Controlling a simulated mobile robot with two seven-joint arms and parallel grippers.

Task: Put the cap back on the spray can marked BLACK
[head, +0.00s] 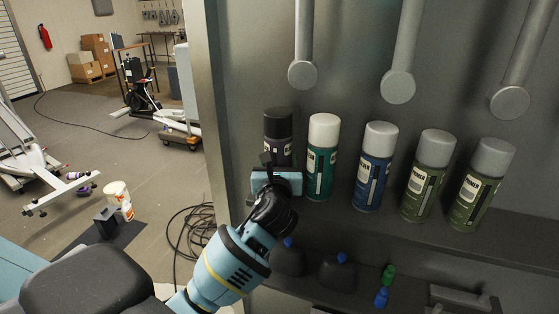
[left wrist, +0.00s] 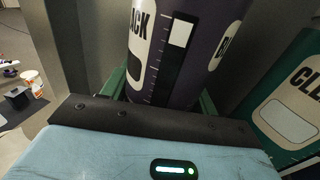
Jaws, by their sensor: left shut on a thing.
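The spray can marked BLACK (left wrist: 190,75) is dark purple with a pale label and stands upright. In the head view the BLACK can (head: 278,150) is leftmost in the shelf row, with a dark, cap-like top; I cannot tell how the cap sits. My left gripper (head: 277,172) is at the can's lower body, and its green fingers (left wrist: 162,92) lie on both sides of it, shut on it. The can's lower part is hidden behind the gripper. My right gripper is not in view.
To the right stand a green can with a white cap (head: 322,155), a blue can (head: 374,168) and two olive cans. The green can is close beside the gripper. Rods with round ends (head: 302,74) hang above. A lower shelf holds small bottles (head: 381,297). The cabinet's side wall (head: 212,110) is at left.

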